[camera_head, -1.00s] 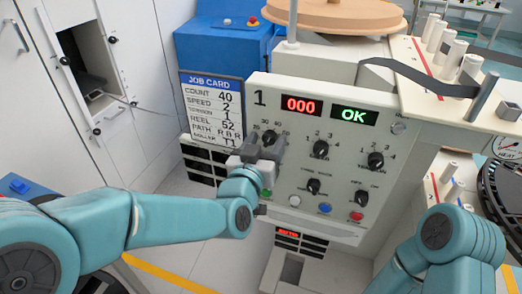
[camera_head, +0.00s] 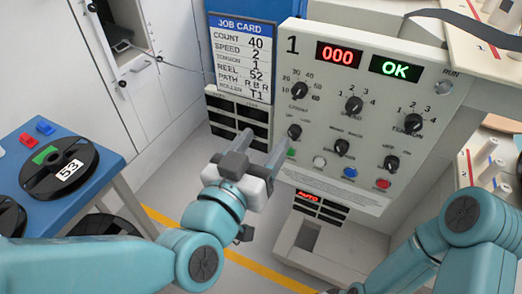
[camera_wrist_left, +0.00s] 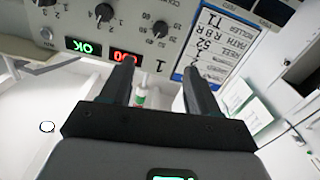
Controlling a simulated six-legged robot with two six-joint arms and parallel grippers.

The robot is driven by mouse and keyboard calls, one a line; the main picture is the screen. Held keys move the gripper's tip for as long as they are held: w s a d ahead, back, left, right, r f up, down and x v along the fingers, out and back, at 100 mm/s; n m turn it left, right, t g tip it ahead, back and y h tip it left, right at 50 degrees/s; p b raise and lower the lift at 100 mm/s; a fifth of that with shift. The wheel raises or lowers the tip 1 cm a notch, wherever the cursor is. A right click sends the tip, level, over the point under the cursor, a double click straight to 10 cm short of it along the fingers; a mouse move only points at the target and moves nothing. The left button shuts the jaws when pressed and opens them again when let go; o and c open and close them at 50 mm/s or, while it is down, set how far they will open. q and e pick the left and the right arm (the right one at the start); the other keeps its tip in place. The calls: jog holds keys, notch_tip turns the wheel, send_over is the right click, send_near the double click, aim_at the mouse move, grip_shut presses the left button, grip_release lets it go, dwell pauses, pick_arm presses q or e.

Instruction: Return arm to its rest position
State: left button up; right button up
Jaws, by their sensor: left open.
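My left gripper (camera_head: 262,148) is open and empty, in front of the lower left edge of the control panel (camera_head: 330,120). Its two grey fingers point up toward the panel; in the head view they overlap the panel's left edge. In the left wrist view the two dark fingers (camera_wrist_left: 158,68) stand apart with nothing held between them. The panel shows a red 000 display (camera_head: 338,55) and a green OK display (camera_head: 396,67). My right arm (camera_head: 470,235) shows at the lower right; its gripper is out of view.
A job card (camera_head: 243,55) hangs left of the panel. A blue table (camera_head: 100,187) at left holds black reels, one labelled 53 (camera_head: 62,168). A white cabinet (camera_head: 50,75) stands behind. Floor between table and panel is clear, with a yellow line (camera_head: 245,262).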

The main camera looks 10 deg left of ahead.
dwell(0.4)
pick_arm(q)
jog(key=w+a+f+n+g+y, duration=0.15)
jog(key=a+f+g, duration=0.3)
jog(key=f, duration=0.95)
jog(key=w+a+f+n+g+y, duration=0.1)
jog(key=w+a+f+g+y, duration=0.3)
jog(key=f, duration=1)
jog(key=s+d+f+n+g+h, duration=0.1)
jog(key=s+f+g+h, duration=0.5)
jog(key=s+f, duration=1.3)
notch_tip(320, 180, up, 17)
jog(key=g+y+p, duration=0.2)
jog(key=p, duration=1.5)
jog(key=shift+s+d+r+n, duration=0.2)
jog(key=shift+s+d+n, duration=0.1)
jog(key=shift+s+n, duration=0.15)
